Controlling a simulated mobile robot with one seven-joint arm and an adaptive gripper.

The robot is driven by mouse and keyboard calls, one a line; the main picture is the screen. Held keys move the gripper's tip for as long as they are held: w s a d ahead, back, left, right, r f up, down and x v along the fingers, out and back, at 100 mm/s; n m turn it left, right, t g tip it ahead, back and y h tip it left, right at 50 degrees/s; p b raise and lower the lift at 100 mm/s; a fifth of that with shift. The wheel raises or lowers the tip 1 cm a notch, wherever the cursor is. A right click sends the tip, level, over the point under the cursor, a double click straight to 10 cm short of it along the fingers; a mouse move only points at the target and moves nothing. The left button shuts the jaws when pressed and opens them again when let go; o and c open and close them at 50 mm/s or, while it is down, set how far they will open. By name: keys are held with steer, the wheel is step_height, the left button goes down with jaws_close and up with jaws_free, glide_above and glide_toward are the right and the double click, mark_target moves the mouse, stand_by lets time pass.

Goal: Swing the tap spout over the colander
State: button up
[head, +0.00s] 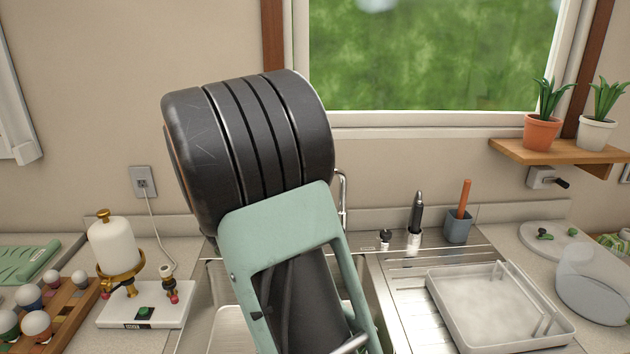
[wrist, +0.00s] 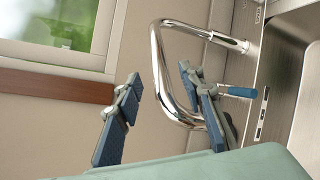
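The chrome tap spout (wrist: 160,75) curves through the middle of the wrist view. In the head view only a thin strip of the tap (head: 343,190) shows past the right side of my arm. My gripper (wrist: 158,85) is open, its two blue-padded fingers on either side of the spout's bend in the picture. The right finger overlaps the spout's lower part; I cannot tell whether it touches. A blue-gripped lever (wrist: 238,92) shows beside the right finger. My arm hides my gripper and much of the sink (head: 378,300) in the head view. No colander is visible.
A white tray (head: 460,325) lies on the ribbed drainboard (head: 405,320) to the right. A black-topped bottle (head: 416,225) and grey-blue cup (head: 457,228) stand behind it. A cream canister in a gold stand (head: 113,245) is at left. The window (head: 430,55) is behind.

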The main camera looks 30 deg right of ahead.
steer(key=p+x, duration=0.2)
steer(key=x, duration=0.8)
jaws_close()
